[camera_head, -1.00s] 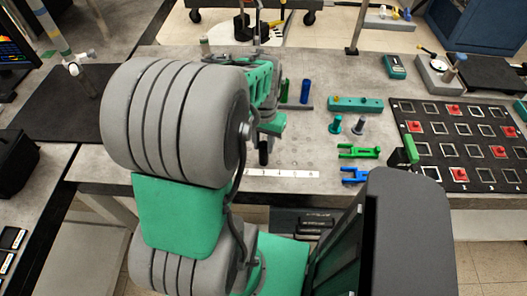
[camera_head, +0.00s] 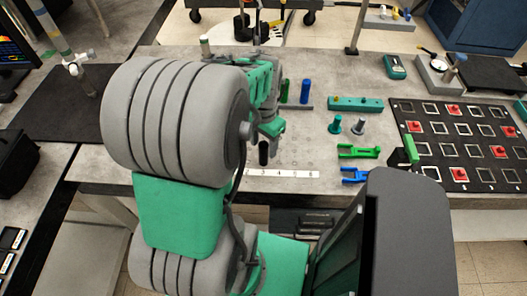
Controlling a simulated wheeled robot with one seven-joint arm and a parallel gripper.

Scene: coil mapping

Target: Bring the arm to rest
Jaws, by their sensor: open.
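My arm reaches from the bottom of the head view over the grey table (camera_head: 205,172). Its large grey joint and green links block much of the table's left half. My gripper (camera_head: 268,131) is at the arm's far end, above the table, small and partly hidden behind the forearm. It is open, and I see nothing held in it. A short black upright piece (camera_head: 263,153) shows just below it; I cannot tell whether it is part of the gripper or stands on the table.
A black board with square frames and red pieces (camera_head: 443,149) lies at the right. Near the middle are a teal bar (camera_head: 356,104), a green fork (camera_head: 358,151), a blue fork (camera_head: 354,175), and a blue cylinder (camera_head: 305,91). A numbered white strip (camera_head: 292,174) lies near the front edge.

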